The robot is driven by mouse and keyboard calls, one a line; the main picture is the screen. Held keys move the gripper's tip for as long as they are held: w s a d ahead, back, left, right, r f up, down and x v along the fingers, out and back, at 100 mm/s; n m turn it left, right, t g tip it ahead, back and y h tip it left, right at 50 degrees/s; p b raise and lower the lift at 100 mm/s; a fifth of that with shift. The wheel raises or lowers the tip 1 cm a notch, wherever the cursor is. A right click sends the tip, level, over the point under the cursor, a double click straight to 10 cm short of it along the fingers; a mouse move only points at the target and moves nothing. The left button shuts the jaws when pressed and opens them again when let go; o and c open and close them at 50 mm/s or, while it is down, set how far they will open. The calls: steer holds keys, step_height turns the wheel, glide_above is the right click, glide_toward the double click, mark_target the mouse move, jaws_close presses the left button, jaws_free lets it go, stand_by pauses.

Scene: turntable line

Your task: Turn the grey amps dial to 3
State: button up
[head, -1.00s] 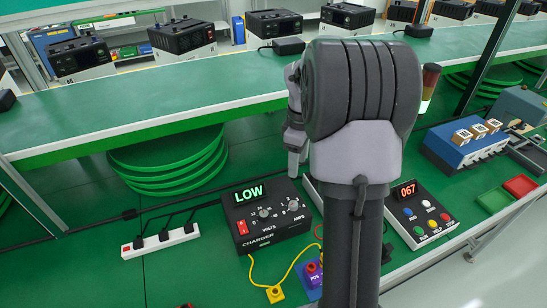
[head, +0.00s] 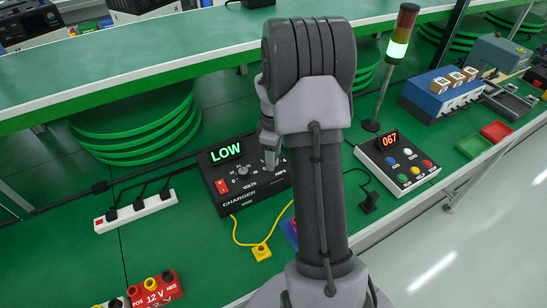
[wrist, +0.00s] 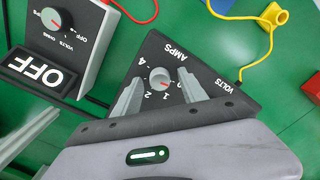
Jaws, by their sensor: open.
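The black charger (head: 240,185) stands on the green bench with LOW lit on its display. Its volts dial (head: 243,171) shows in the head view; my arm hides its right part there. In the wrist view the grey amps dial (wrist: 160,78) sits on the charger's black face, with 1, 2 and 4 legible around it. A red mark on the dial points to the lower right; its exact number is unclear. My gripper (wrist: 161,76) is open, one finger on each side of the dial. I cannot tell whether the fingers touch it.
A meter reading OFF (wrist: 40,72) stands beside the charger in the wrist view. A yellow lead (head: 238,236) lies in front of the charger. A power strip (head: 135,211) is at left, a red 12 V block (head: 155,289) in front, and a button box (head: 398,165) at right.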

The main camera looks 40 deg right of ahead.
jaws_close()
